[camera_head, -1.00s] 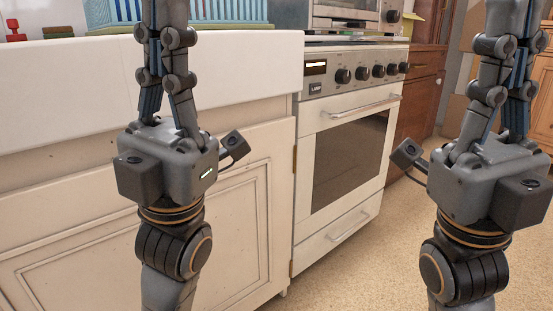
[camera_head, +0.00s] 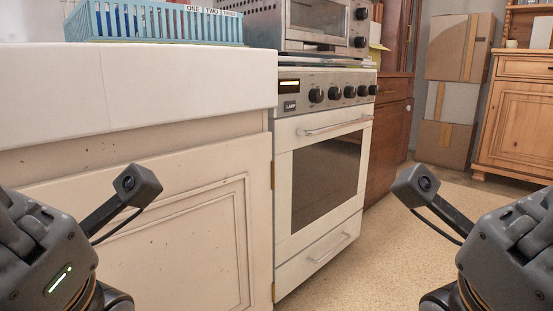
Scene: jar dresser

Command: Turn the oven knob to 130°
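The white oven (camera_head: 284,180) stands right of the counter, its door (camera_head: 325,180) shut. Several black knobs (camera_head: 334,93) sit in a row on its grey front panel, right of a small display (camera_head: 289,87). Their pointer angles are too small to read. My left gripper (camera_head: 45,250) shows only its body at the lower left edge. My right gripper (camera_head: 510,250) shows likewise at the lower right. The fingers of both are not visible. Both grippers are well apart from the knobs.
A white counter (camera_head: 150,90) with a cabinet below fills the left and carries a blue crate (camera_head: 165,24). A toaster oven (camera_head: 320,22) with its own knobs sits above the oven. Boxes (camera_head: 455,50) and a wooden cabinet (camera_head: 515,120) stand back right. The floor (camera_head: 390,240) is clear.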

